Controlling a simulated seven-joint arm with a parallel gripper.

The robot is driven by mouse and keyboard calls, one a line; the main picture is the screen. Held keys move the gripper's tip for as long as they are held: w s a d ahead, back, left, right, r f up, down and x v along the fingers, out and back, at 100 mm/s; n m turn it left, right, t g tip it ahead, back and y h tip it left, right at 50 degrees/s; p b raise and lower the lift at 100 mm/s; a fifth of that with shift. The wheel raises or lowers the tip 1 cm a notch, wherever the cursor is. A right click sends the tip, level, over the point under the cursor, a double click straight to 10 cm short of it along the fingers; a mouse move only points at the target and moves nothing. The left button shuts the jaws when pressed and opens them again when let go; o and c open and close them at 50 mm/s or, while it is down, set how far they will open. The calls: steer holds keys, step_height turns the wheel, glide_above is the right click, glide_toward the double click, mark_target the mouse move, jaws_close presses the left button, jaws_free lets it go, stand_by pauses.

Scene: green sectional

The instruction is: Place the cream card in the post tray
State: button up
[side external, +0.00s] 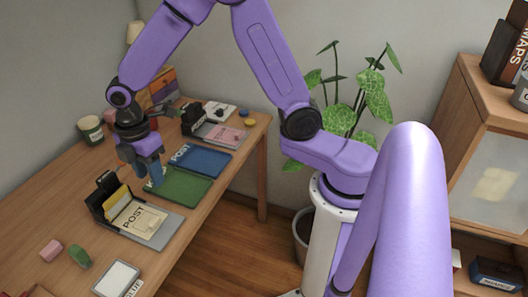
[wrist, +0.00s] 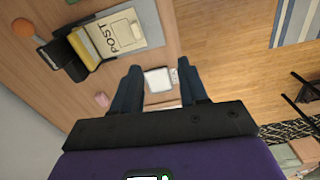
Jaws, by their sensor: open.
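A cream panel printed POST (side external: 137,216) lies on a grey tray base (side external: 160,235), in front of a black holder (side external: 97,204) with yellow sheets in it. In the wrist view the cream panel (wrist: 112,35) is at upper left. I cannot tell whether this panel is the loose cream card or part of the tray. My gripper (side external: 153,182) points down over the near-left part of a green tray or mat (side external: 185,186), beyond the grey tray. It is open, with nothing visible between its fingers (wrist: 160,74); whether it touches the green surface is unclear.
A blue piece marked POST (side external: 202,160) and a pink one (side external: 222,134) lie further back. A white-topped pad (side external: 116,279), a pink block (side external: 51,250) and a green object (side external: 79,256) sit nearer. A cup (side external: 91,130) stands by the wall.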

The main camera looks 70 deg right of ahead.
steer(key=s+d+r+m, duration=0.1)
steer(key=s+d+r, duration=0.1)
steer(key=s, duration=0.6)
steer(key=s+d+r+m, duration=0.2)
steer(key=s+d, duration=0.2)
steer(key=s, duration=0.4)
steer(key=s+d+r+m, duration=0.1)
steer(key=s+d+r, duration=0.1)
steer(key=s, duration=0.7)
steer(key=shift+d, duration=0.4)
steer(key=shift+o, duration=0.6)
steer(key=shift+s+d+r, duration=0.1)
steer(key=shift+s+d, duration=0.1)
steer(key=shift+s, duration=0.15)
